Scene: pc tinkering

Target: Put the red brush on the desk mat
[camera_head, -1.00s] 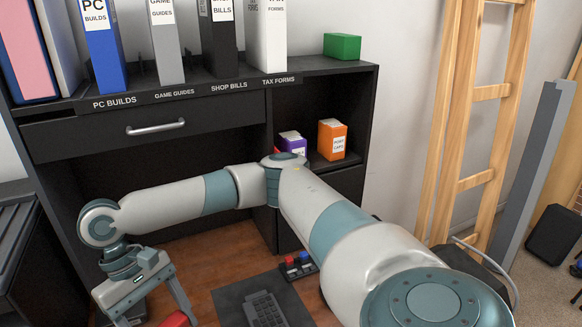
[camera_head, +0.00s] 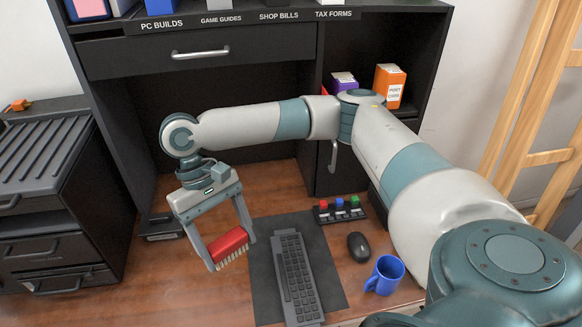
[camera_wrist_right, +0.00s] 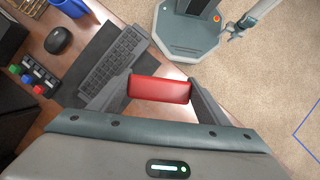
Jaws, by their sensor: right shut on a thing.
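The red brush (camera_head: 228,244) is between the fingers of my right gripper (camera_head: 232,254), bristles facing down in the head view. The right gripper is shut on it, to the left of the desk mat. In the right wrist view the brush (camera_wrist_right: 160,89) spans the gap between both fingers. The dark desk mat (camera_head: 262,284) lies on the wooden desk with a grey keyboard (camera_head: 296,276) on it. The mat's edge also shows in the right wrist view (camera_wrist_right: 82,64). I cannot tell how high the brush is above the desk. My left gripper is not in view.
A black mouse (camera_head: 359,246), a blue mug (camera_head: 385,275) and a small pad with red, blue and green keys (camera_head: 340,209) stand right of the keyboard. Shelving (camera_head: 110,110) rises behind. Drawers (camera_head: 60,235) stand at left. Bare desk lies left of the mat.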

